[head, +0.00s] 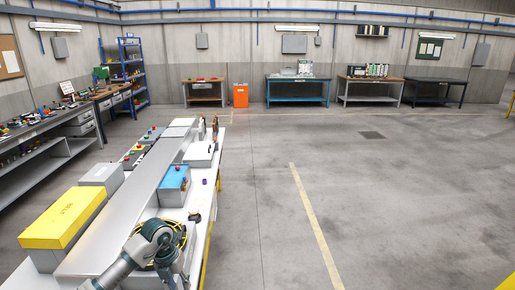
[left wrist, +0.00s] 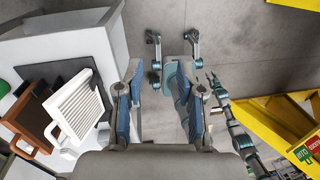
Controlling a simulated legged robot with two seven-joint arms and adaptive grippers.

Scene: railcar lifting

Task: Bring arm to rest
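My left arm comes in at the bottom of the head view, over the near end of the long workbench (head: 138,202). My left gripper (head: 172,268) is low in that view, close to a coiled yellow-and-black cable (head: 182,240); whether they touch is unclear. In the left wrist view my left gripper (left wrist: 163,88) has its two fingers wide apart with nothing held between them. Grey floor and parts of my own body show beyond the fingers. An arm of mine at the right of that view ends in what looks like my right gripper (left wrist: 214,88), too small to read.
On the bench are a yellow box (head: 65,218), a blue-topped box (head: 174,184) and push-button boxes (head: 152,133). Open floor (head: 380,200) lies right of the bench.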

